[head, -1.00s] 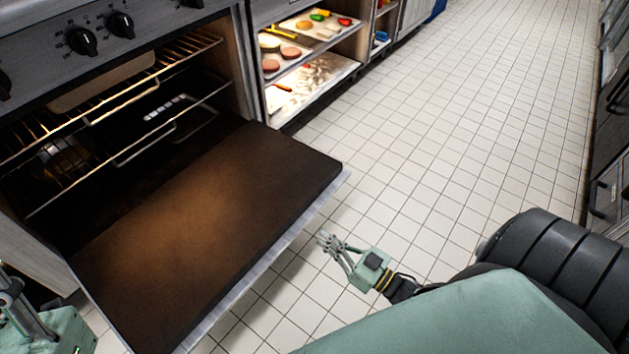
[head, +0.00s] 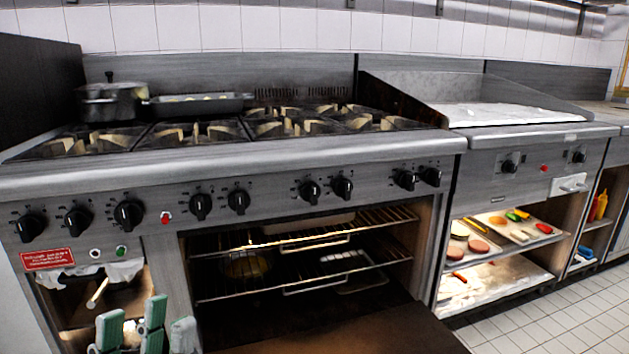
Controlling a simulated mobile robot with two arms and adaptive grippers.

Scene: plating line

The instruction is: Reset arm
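My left gripper (head: 133,322) shows at the bottom left edge, in front of the cabinet left of the oven. Its pale green fingers point up with a gap between them, and I see nothing held there. Its lower part is cut off by the picture edge. My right gripper is out of view. The oven (head: 300,255) stands open, and its lowered door (head: 380,330) shows at the bottom.
Wire racks in the oven carry trays and a round dish (head: 247,266). A pot (head: 112,102) and a shallow pan (head: 200,103) stand on the stove. Shelves at right hold a food tray (head: 505,238). Tiled floor (head: 560,320) is clear at lower right.

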